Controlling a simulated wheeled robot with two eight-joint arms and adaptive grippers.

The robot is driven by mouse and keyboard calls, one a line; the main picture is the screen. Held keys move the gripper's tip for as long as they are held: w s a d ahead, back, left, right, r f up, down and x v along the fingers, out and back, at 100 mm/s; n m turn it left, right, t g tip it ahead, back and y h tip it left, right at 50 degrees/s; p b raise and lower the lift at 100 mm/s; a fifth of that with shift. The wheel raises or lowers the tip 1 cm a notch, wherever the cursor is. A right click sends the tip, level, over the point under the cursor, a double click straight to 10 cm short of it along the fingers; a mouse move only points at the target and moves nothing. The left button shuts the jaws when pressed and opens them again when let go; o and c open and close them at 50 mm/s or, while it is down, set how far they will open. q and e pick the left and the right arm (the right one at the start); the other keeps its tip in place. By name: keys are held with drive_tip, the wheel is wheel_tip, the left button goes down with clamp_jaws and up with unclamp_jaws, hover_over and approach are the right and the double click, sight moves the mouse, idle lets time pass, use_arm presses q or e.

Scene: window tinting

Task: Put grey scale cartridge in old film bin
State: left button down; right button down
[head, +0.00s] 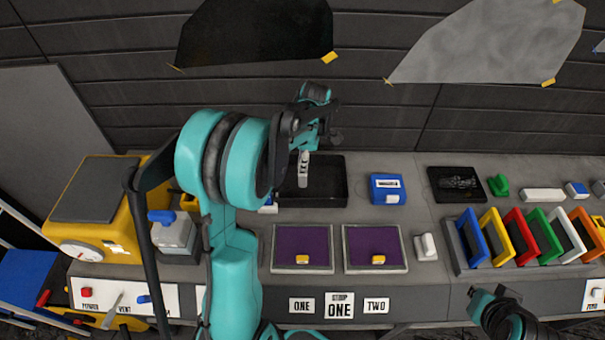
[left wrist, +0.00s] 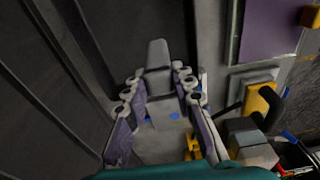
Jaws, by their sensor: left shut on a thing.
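My left gripper (head: 306,148) is shut on a light grey piece, the grey scale cartridge (head: 304,170), which hangs down from the jaws. In the left wrist view, my left gripper (left wrist: 162,105) has its two fingers on either side of the grey cartridge (left wrist: 158,58). In the head view the cartridge overlaps a black shallow tray (head: 334,184) at the back of the bench. I cannot tell its height above the tray. No label shows that this tray is the old film bin. Part of my right arm, perhaps its gripper (head: 505,318), shows at the lower right; its jaws are unclear.
Two purple panels (head: 302,236) with yellow blocks lie in front of the tray. A blue box (head: 388,188) and another black tray (head: 470,183) stand to the right. A yellow machine (head: 105,215) is at left. Coloured frames (head: 515,236) stand at right.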

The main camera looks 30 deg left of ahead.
use_arm(q)
drive_tip(key=shift+a+f, duration=0.2)
drive_tip(key=shift+f, duration=0.05)
wheel_tip(320, 180, down, 3)
drive_tip(key=shift+f+b, duration=0.15)
drive_tip(key=shift+b, duration=0.35)
drive_tip(key=shift+w+f, duration=0.1)
drive_tip(key=shift+f, duration=0.15)
drive_tip(key=shift+f, duration=0.15)
drive_tip(key=c, duration=1.3)
unclamp_jaws()
drive_tip(key=shift+o, duration=0.2)
